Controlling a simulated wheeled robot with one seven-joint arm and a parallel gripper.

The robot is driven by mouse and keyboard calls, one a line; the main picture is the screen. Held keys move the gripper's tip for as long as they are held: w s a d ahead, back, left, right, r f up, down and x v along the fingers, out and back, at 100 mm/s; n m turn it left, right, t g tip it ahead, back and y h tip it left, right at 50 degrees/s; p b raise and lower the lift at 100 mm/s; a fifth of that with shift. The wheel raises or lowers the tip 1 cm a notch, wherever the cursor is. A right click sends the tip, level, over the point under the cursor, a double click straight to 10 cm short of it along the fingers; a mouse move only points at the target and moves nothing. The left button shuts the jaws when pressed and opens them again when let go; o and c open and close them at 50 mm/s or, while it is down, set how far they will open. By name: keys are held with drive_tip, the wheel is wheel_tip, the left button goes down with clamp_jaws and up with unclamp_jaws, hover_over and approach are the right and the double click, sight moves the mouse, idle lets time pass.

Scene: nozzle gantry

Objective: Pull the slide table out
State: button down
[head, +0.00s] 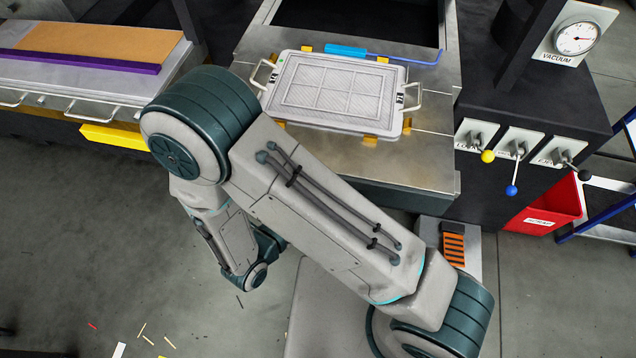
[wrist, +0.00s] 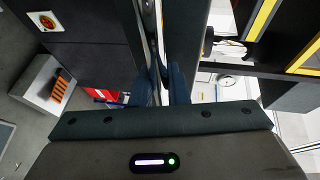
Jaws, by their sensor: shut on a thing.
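The slide table (head: 425,155) is a bare metal plate in front of a dark opening (head: 360,14) in the head view. A white framed screen (head: 335,88) with two side handles lies on it, among orange blocks. My arm crosses the lower front of the table and hides its front edge and my gripper in the head view. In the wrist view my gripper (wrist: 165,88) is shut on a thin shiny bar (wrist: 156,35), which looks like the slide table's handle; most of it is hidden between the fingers.
Three levers with yellow, blue and black knobs (head: 511,190) stand right of the table, below a vacuum gauge (head: 576,38). A red bin (head: 548,203) hangs lower right. A bench with a yellow block (head: 113,136) is at left. Open floor (head: 80,230) lies lower left.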

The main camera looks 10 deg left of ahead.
drive_tip(key=shift+s, duration=0.1)
drive_tip(key=c, duration=1.4)
unclamp_jaws()
drive_tip(key=b+v, duration=0.3)
drive_tip(key=v, duration=1.1)
drive_tip(key=shift+f, duration=0.1)
